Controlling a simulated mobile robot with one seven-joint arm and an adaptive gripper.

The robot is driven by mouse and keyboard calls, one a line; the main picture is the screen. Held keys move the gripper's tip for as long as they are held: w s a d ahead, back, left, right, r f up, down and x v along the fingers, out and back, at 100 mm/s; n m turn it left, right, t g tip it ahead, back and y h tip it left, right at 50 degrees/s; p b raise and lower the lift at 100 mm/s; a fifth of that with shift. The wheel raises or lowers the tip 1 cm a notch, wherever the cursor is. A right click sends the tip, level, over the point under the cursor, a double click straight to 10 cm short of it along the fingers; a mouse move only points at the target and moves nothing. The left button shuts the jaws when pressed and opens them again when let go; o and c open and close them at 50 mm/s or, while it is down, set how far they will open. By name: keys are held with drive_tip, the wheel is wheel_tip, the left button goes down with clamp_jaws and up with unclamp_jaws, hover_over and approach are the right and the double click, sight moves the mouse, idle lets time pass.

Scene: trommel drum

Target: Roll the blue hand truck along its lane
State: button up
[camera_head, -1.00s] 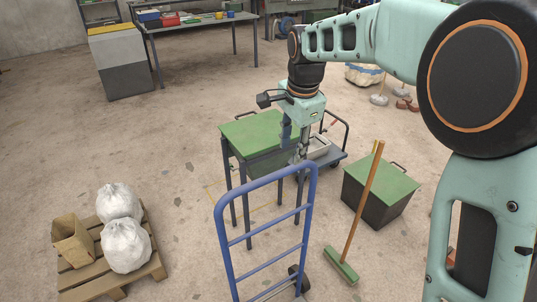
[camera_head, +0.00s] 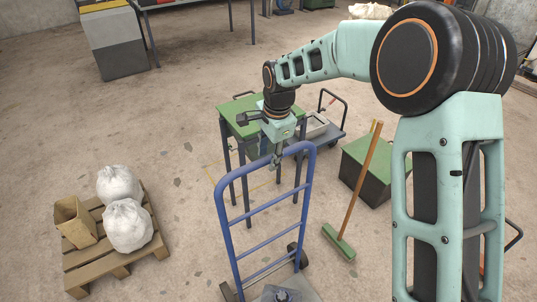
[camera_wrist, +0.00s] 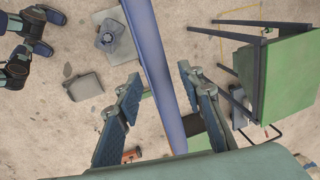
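The blue hand truck (camera_head: 225,225) stands upright in the lower middle of the head view, its top bar toward the green-topped table. My gripper (camera_head: 277,160) points down at this top bar. In the wrist view, a blue bar (camera_wrist: 155,62) of the truck passes between the two fingers of my gripper (camera_wrist: 157,78). The fingers are apart, with floor showing on both sides of the bar. A wheel (camera_head: 294,253) and the base plate (camera_head: 290,292) show at the bottom of the head view. The lane itself is hard to make out.
A green-topped table (camera_head: 240,128) stands just behind the truck. A broom (camera_head: 360,185) leans on a dark green-lidded box (camera_head: 368,160) to the right. A pallet (camera_head: 120,262) with white bags and a carton lies left. Floor between pallet and truck is clear.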

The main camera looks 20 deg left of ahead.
clamp_jaws()
idle(0.3)
drive_tip(key=shift+w+a, duration=0.1)
drive_tip(key=shift+a, duration=0.05)
